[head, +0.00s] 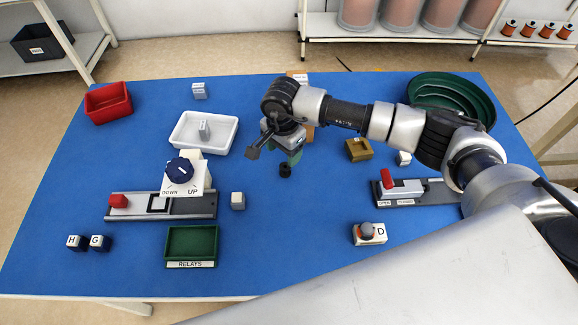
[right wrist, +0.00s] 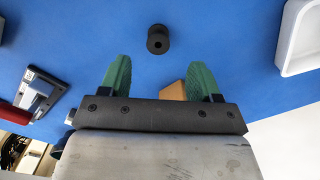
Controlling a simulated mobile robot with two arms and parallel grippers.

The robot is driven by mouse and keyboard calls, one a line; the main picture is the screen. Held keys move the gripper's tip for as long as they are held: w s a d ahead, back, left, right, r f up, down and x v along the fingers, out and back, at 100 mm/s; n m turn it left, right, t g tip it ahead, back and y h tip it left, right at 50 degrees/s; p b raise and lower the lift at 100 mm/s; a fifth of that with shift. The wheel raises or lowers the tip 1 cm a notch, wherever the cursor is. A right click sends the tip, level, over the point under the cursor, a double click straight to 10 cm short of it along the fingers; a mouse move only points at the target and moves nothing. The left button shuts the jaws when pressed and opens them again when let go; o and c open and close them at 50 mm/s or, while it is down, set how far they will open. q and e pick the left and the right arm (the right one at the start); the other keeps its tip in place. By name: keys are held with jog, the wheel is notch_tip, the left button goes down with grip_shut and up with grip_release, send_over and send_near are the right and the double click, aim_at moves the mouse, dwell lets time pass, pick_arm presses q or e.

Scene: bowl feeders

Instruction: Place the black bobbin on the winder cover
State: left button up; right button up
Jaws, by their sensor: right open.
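The black bobbin (head: 285,170) stands upright on the blue table near its middle; the right wrist view shows its round top with a centre hole (right wrist: 157,39). My right gripper (head: 294,158) is close to the bobbin in the head view, its green fingers pointing down. In the right wrist view the gripper (right wrist: 160,68) is open and empty, and the bobbin lies beyond the fingertips, roughly centred between them. I cannot tell which thing is the winder cover; no readable label names it. My left gripper is not in view.
A white tray (head: 231,134) lies left of the gripper, a brown block (head: 358,150) right. Slide units with red knobs stand left (head: 190,208) and right (head: 430,197). A green RELAYS tray (head: 168,245) is in front. Table around the bobbin is clear.

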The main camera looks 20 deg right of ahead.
aim_at(285, 166)
jog(key=shift+f, duration=0.65)
jog(key=f+p, duration=0.1)
jog(key=f, duration=0.3)
jog(key=shift+d+f+p, duration=0.2)
jog(key=shift+f+p, duration=0.05)
jog(key=shift+p, duration=0.15)
jog(key=shift+f, duration=0.3)
jog(key=shift+c, duration=0.3)
jog(key=c, duration=1)
